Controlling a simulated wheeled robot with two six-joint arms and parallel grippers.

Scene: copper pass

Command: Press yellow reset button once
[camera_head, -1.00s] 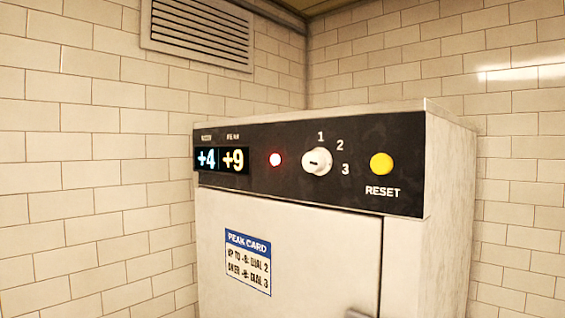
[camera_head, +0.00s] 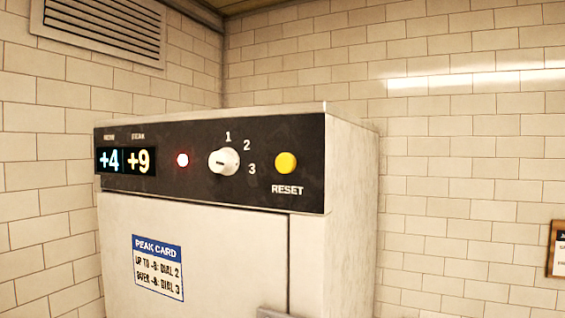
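The yellow reset button (camera_head: 286,163) is round and sits at the right end of the black control panel (camera_head: 205,190), above the white word RESET. The panel runs along the top front of a pale cabinet (camera_head: 225,255). To the button's left are a white dial (camera_head: 223,162) with the numbers 1, 2 and 3 around it, a lit red lamp (camera_head: 182,160) and a display (camera_head: 126,160) reading +4 and +9. Neither of my grippers is in view, and nothing covers the button.
A blue and white card (camera_head: 158,268) headed PEAK CARD is on the cabinet door, and a handle (camera_head: 272,313) shows at the bottom edge. Tiled walls stand behind. A vent (camera_head: 100,33) is at upper left, and a framed notice (camera_head: 558,249) is at the right edge.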

